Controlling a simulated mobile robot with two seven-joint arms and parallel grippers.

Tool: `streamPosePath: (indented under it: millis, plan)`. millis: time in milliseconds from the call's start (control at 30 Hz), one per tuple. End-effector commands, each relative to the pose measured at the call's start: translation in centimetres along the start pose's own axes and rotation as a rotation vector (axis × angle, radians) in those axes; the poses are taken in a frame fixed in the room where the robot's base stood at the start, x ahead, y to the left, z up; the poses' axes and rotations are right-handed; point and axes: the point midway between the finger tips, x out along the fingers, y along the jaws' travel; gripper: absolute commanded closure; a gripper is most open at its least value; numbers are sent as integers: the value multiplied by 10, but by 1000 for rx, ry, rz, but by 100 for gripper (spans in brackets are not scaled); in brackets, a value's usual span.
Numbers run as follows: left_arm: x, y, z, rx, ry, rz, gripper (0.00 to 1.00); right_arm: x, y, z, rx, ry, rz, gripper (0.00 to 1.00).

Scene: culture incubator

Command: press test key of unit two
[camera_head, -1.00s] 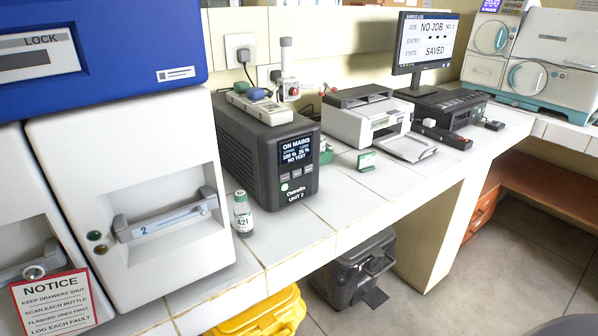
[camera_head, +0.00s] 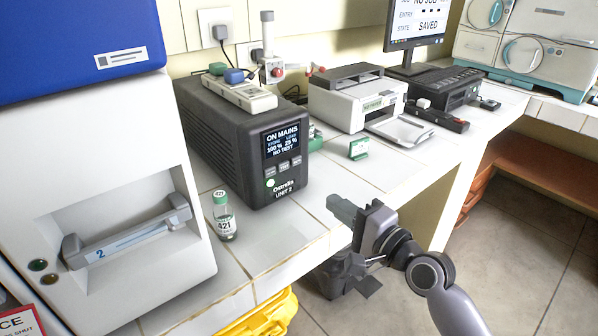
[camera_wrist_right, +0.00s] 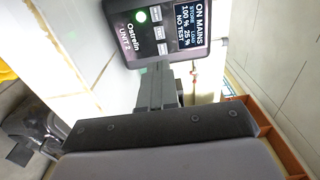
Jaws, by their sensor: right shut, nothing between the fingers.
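Unit two (camera_head: 245,140) is a dark grey box on the bench, marked "Ostrelin UNIT 2". Its lit screen (camera_head: 281,140) reads ON MAINS, 100 %, 25 %, NO TEST. A row of three small keys (camera_head: 284,167) sits below the screen, with a green light under them. My right gripper (camera_head: 338,208) is shut and empty, in front of the bench edge, to the right of and apart from the unit. In the right wrist view the shut fingers (camera_wrist_right: 155,85) point toward the unit's front (camera_wrist_right: 150,35), and the keys show sideways near their tips. My left gripper is out of view.
A vial (camera_head: 223,216) marked 421 stands left of the unit. A power strip (camera_head: 240,92) lies on top of it. A small green stand (camera_head: 358,148) and a printer (camera_head: 357,98) are to the right. A drawer handle (camera_head: 130,232) juts out at left.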

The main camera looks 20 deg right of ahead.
Motion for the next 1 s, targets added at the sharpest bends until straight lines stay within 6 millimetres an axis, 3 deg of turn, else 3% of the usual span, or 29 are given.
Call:
streamPosePath:
  millis: [233,367,1000]
  plan:
    - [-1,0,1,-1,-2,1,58,2,0,0,-3,1,1,100]
    - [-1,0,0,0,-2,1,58,13,0,0,-2,2,0,100]
    - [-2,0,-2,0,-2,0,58,116,0,0,-5,1,1,100]
